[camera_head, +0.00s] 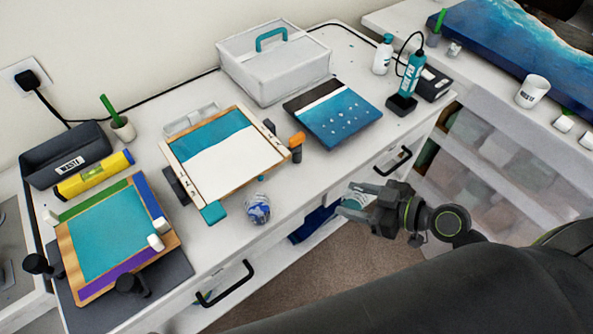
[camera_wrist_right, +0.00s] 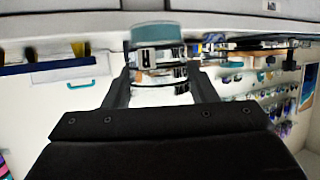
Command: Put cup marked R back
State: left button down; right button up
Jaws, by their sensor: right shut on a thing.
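My right gripper (camera_head: 362,202) is shut on a clear cup (camera_head: 352,203) beyond the front edge of the white worktable (camera_head: 225,240), above the floor. In the right wrist view the cup (camera_wrist_right: 158,58) sits between the two fingers (camera_wrist_right: 160,90), with a teal band at one end and a dark mark on its side. I cannot read a letter on it. Another cup (camera_head: 257,208), with blue and white swirls, stands on the table near the front edge, apart from the gripper. My left gripper is not in view.
A framed board (camera_head: 246,163) lies mid-table, a blue panel (camera_head: 340,115) right of it. A white toolbox (camera_head: 274,66) stands behind. A torch-like bottle (camera_head: 411,72) is at the right. Drawer handles (camera_head: 226,285) protrude in front. Bare tabletop lies between the blue panel and the front edge.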

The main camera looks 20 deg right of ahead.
jog(key=w+a+p, duration=0.2)
jog(key=w+a, duration=0.1)
jog(key=w, duration=0.1)
jog(key=w+a+p, duration=0.1)
jog(key=w+a, duration=0.2)
jog(key=a, duration=0.1)
jog(key=shift+w+p, duration=0.35)
jog(key=shift+w, duration=0.05)
jog(key=w+a+p, duration=0.1)
jog(key=w+a, duration=0.1)
jog(key=shift+w+a+r+p, duration=0.2)
jog(key=shift+w+a+p, duration=0.1)
jog(key=shift+w+p, duration=0.05)
jog(key=shift+w+a+f+p, duration=0.15)
jog(key=shift+f+p, duration=0.25)
jog(key=shift+f, duration=0.15)
jog(key=shift+f, duration=0.1)
jog(key=o, duration=1)
jog(key=shift+c, duration=0.2)
